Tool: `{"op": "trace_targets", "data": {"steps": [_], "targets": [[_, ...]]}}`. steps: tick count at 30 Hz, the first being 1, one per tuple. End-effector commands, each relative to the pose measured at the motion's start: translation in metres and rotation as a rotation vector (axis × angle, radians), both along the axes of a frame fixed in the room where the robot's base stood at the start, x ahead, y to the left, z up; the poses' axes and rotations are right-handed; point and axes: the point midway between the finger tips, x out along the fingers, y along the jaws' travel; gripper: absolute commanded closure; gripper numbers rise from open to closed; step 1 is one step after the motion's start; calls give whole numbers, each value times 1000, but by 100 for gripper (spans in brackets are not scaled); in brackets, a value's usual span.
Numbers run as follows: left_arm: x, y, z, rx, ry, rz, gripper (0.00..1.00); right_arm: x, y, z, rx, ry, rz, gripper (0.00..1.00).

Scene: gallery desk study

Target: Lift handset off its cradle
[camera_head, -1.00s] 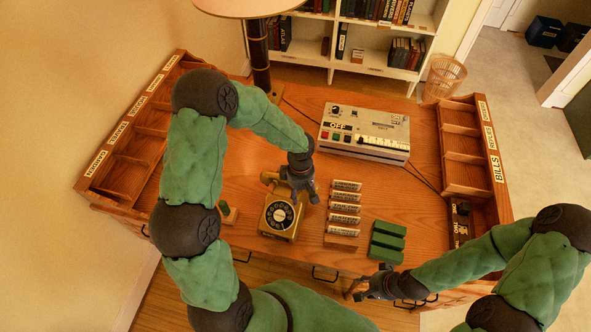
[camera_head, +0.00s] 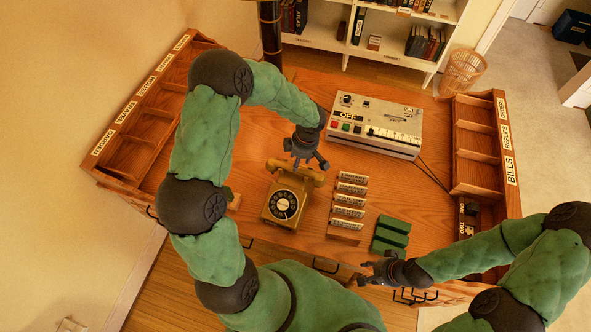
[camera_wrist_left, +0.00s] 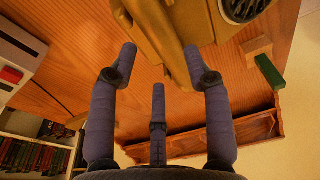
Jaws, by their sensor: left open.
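The yellow rotary telephone (camera_head: 283,206) stands on the wooden desk, its dial facing the front. Its handset (camera_head: 284,166) lies across the cradle at the back of the phone. My left gripper (camera_head: 305,161) is open at the handset's right part, behind the dial. In the left wrist view the gripper's fingers (camera_wrist_left: 160,58) are spread, with the yellow handset (camera_wrist_left: 158,28) crossing between the two upper fingertips; contact cannot be told. My right gripper (camera_head: 367,271) is open and empty near the desk's front edge.
A grey control console (camera_head: 376,127) stands at the back. Sorting trays line the left (camera_head: 136,140) and right (camera_head: 475,160) edges. A dark lamp post (camera_head: 270,45) rises behind.

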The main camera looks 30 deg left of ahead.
Motion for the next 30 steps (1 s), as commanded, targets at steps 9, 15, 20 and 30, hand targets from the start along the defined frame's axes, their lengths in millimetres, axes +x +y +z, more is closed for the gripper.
{"op": "trace_targets", "data": {"steps": [9,15,20,30], "targets": [[-3,10,-39,0,2,0,50,0,0,1,0,0,0,60],[-3,10,-43,-1,1,0,50,0,0,1,0,0,0,60],[-3,10,-43,-1,1,-1,67,0,0,1,0,0,0,60],[-3,10,-42,0,0,-1,100,0,0,1,0,0,0,60]]}}
